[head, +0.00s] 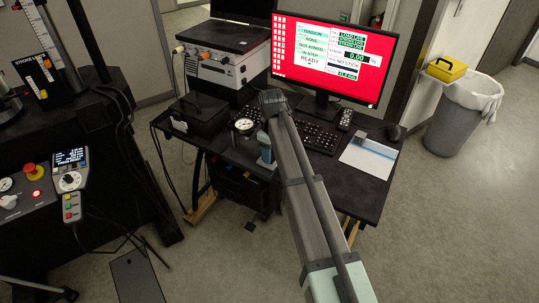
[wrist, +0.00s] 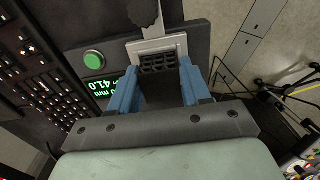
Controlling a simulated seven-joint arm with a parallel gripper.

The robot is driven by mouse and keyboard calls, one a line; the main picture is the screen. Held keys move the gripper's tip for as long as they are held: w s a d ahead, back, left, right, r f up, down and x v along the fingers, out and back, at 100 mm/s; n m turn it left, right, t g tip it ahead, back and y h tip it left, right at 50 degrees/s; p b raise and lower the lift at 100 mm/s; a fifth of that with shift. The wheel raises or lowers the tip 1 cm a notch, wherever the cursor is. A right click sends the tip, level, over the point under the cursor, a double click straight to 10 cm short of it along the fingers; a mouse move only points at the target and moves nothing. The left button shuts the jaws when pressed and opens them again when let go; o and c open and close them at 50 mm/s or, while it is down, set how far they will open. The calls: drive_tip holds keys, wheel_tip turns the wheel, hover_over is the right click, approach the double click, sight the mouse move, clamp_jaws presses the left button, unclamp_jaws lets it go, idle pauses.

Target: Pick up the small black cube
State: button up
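The small black cube (wrist: 162,63) shows in the wrist view as a dark lattice block, framed by a pale grey holder (wrist: 134,54). My gripper (wrist: 160,70) has two blue fingers standing apart, with their tips near the left and right sides of the cube. I cannot tell whether either finger touches it. The cube's lower part is hidden or lost in shadow. In the head view my gripper (head: 266,160) points down over the desk's left part, and I cannot make out the cube there.
The dark desk (head: 330,195) carries a keyboard (head: 318,138), a monitor (head: 330,58), a black case (head: 199,115) and a dial gauge (head: 243,125). A gauge body with a green button (wrist: 93,61) and lit readout (wrist: 98,87) stands close left of my fingers. White paper (head: 368,158) lies right.

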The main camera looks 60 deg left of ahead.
drive_tip(key=c, duration=0.6)
